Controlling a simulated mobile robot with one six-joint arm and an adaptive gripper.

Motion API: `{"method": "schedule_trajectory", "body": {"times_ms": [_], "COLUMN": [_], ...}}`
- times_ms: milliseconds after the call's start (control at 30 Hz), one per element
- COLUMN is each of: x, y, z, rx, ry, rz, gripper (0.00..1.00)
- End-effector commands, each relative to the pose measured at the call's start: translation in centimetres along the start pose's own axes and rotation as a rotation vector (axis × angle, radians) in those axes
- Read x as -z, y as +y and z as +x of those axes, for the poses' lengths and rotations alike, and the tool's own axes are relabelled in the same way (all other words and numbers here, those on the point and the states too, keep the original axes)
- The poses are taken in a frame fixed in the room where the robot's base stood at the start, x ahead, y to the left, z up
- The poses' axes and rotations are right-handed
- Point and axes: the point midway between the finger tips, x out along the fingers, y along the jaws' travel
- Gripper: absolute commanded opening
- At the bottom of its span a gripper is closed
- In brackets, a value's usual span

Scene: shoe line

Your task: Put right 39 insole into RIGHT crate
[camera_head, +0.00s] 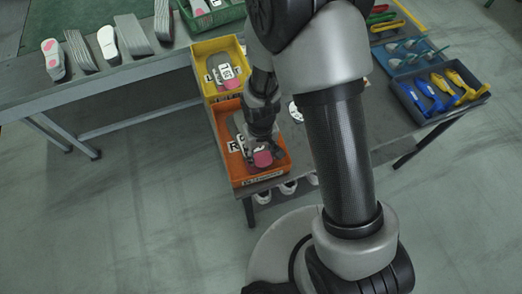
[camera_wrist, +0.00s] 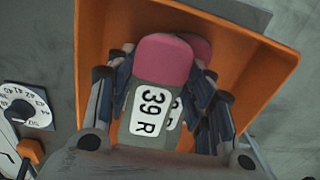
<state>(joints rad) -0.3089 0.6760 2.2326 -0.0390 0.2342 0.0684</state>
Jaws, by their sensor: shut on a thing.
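My gripper (camera_wrist: 160,105) is shut on the right 39 insole (camera_wrist: 165,62), which is grey with a pink end and a white "39 R" label. The insole is between the two fingers, over the orange crate (camera_wrist: 255,45). Another pink-ended insole (camera_wrist: 202,48) shows partly behind it inside the crate. In the head view my gripper (camera_head: 262,140) is down at the orange crate (camera_head: 219,150), with a pink end (camera_head: 262,159) visible below it. The crate's front label is too small to read. My arm and fingers hide part of the crate.
A yellow crate (camera_head: 207,92) with an insole stands just behind the orange one. Insole stacks (camera_head: 80,52) stand on the left bench. Tool trays (camera_head: 410,92) are at the right. A dial (camera_wrist: 27,105) lies left of the crate in the wrist view.

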Motion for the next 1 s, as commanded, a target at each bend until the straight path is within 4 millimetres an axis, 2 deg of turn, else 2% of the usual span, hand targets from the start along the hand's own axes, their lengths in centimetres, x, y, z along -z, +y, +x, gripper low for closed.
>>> {"method": "schedule_trajectory", "body": {"times_ms": [67,100,400,767,867,1000], "x": [0.0,0.0,0.0,0.0,0.0,0.1], "y": [0.0,0.0,0.0,0.0,0.0,0.0], "z": [0.1,0.0,0.0,-0.2,-1.1,-3.7], "rx": [0.0,0.0,0.0,0.0,0.0,0.0], "ry": [0.0,0.0,0.0,0.0,0.001,0.005], "rz": [0.0,0.0,0.0,0.0,0.0,0.0], "gripper": [0.25,0.49,0.69,0.69,0.69,0.69]}}
